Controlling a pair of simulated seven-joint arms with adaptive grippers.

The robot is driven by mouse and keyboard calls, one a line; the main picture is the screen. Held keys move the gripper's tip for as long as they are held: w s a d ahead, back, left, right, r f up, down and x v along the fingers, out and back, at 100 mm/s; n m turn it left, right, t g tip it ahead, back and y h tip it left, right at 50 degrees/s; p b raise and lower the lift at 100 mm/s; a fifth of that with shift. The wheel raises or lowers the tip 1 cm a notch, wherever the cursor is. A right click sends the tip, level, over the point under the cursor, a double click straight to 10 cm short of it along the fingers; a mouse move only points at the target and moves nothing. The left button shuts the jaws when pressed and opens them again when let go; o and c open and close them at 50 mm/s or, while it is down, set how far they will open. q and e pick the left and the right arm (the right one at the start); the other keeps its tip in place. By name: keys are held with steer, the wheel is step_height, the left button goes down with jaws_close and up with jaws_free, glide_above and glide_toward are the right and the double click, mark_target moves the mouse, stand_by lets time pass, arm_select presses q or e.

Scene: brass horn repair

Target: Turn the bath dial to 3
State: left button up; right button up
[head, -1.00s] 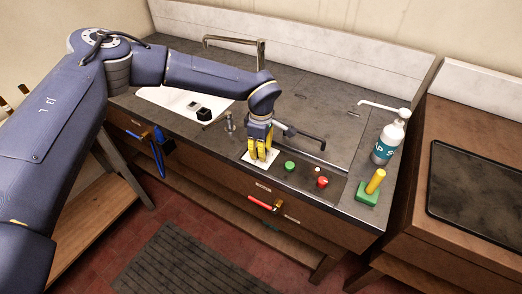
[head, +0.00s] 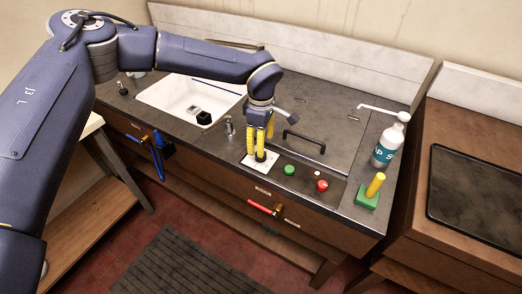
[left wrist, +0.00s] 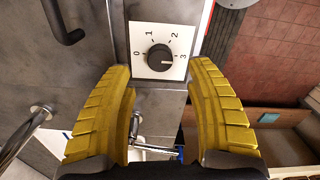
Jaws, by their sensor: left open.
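The bath dial is a round black knob (left wrist: 160,58) on a white plate (left wrist: 140,68) marked 0, 1, 2 and 3. In the left wrist view the knob's white pointer line points at the 3. The plate also shows in the head view (head: 249,163) at the counter's front. My left gripper (head: 258,152) has yellow ribbed fingers and is just above the dial. In the left wrist view its fingers (left wrist: 165,75) are spread and empty, apart from the knob. My right gripper is not in view.
Right of the dial are a green button (head: 289,169), a red button (head: 321,185) and a green block with a yellow peg (head: 367,199). A black handle (head: 304,138) and a tap stand behind. A pump bottle (head: 388,146) is at the right, a white sink (head: 160,97) at the left.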

arm_select(q)
step_height(320, 180, up, 6)
stand_by(0.4)
stand_by(0.3)
